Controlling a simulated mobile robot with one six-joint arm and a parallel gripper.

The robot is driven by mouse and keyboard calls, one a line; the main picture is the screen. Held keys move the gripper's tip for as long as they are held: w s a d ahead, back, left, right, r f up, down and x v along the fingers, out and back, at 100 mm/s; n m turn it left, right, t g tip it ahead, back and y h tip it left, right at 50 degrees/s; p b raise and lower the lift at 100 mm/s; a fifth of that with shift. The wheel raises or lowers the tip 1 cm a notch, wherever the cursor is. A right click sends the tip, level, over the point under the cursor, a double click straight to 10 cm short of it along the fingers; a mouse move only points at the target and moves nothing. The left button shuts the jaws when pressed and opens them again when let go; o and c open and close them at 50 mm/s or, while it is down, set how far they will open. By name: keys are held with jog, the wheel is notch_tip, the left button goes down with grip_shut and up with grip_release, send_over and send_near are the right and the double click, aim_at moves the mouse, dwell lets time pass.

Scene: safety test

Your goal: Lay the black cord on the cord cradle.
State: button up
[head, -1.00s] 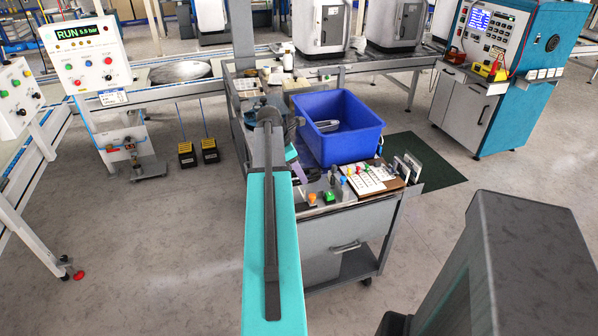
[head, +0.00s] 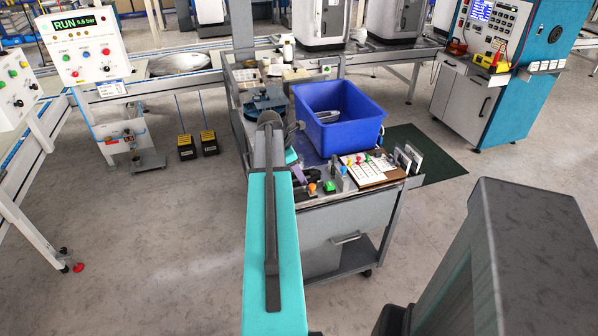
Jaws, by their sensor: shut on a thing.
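My arm reaches forward from the bottom middle of the head view over the near left side of a grey cart (head: 330,232). Its teal link hides what lies behind and under it. My gripper's fingertips do not show; they appear to be hidden behind the arm. I cannot pick out the black cord. Two upright pale plates in a small holder (head: 408,157) stand at the cart's right end; I cannot tell whether this is the cord cradle.
A blue tub (head: 340,128) stands on the cart. Beside it are a board with coloured pegs (head: 366,170) and several small parts. A dark blue round fixture (head: 262,106) is behind my arm. A teal test cabinet (head: 535,75) stands at right.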

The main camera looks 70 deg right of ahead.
jog(key=o, duration=1.2)
jog(key=shift+o, duration=0.2)
jog(key=shift+w, duration=0.1)
jog(key=v, duration=1.3)
jog(key=shift+a+r+b, duration=0.15)
jog(key=shift+r+b, duration=0.15)
jog(key=shift+b, duration=0.15)
jog(key=shift+w, duration=0.1)
